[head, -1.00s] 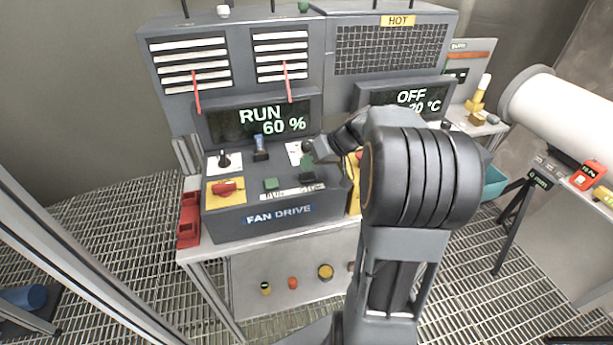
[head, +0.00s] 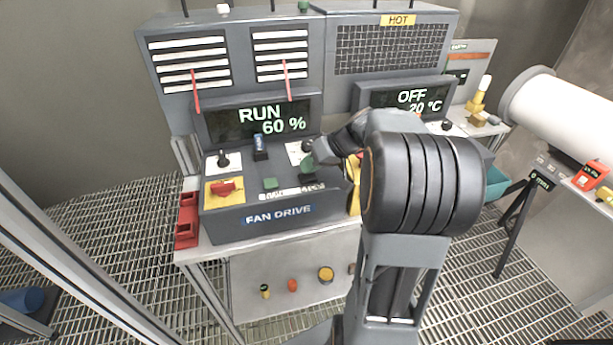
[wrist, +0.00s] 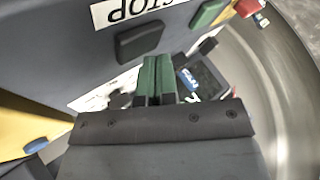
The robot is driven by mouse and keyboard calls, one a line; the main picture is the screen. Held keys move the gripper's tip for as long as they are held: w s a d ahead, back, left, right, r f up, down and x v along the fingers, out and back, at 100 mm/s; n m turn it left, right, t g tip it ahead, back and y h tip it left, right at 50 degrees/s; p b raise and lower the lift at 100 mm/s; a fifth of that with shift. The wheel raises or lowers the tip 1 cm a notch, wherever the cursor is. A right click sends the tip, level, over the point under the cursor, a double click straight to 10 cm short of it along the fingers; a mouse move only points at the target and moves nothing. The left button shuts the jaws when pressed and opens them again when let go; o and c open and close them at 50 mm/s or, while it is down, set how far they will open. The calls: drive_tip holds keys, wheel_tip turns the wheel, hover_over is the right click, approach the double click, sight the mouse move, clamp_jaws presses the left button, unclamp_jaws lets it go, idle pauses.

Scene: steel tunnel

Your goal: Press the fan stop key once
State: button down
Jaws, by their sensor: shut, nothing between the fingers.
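The fan drive console (head: 232,226) shows RUN 60 % on its display (head: 258,120). The green run key (head: 270,183) is on its sloped front; a green key also shows in the wrist view (wrist: 208,13). The dark stop key (wrist: 140,40) sits beside the STOP label (wrist: 138,10) in the wrist view, and a dark key (head: 308,178) shows below my fingers in the head view. My gripper (wrist: 157,62) is shut and empty, its green fingertips close to the stop key. I cannot tell whether they touch. My wrist partly hides the console's right side.
A black lever switch (head: 223,160), a blue-capped switch (head: 260,147) and a red rotary switch on a yellow plate (head: 226,188) stand on the console. A heater display (head: 412,97) reads OFF 20 °C. A red holder (head: 187,220) is at the console's left.

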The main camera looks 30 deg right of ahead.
drive_tip(key=shift+f+b, duration=0.45)
drive_tip(key=shift+b, duration=0.15)
idle(0.4)
idle(0.4)
drive_tip(key=shift+r+p, duration=0.35)
drive_tip(key=shift+r, duration=0.55)
drive_tip(key=shift+r, duration=0.1)
drive_tip(key=shift+r+p, duration=1.35)
drive_tip(key=shift+r, duration=1.05)
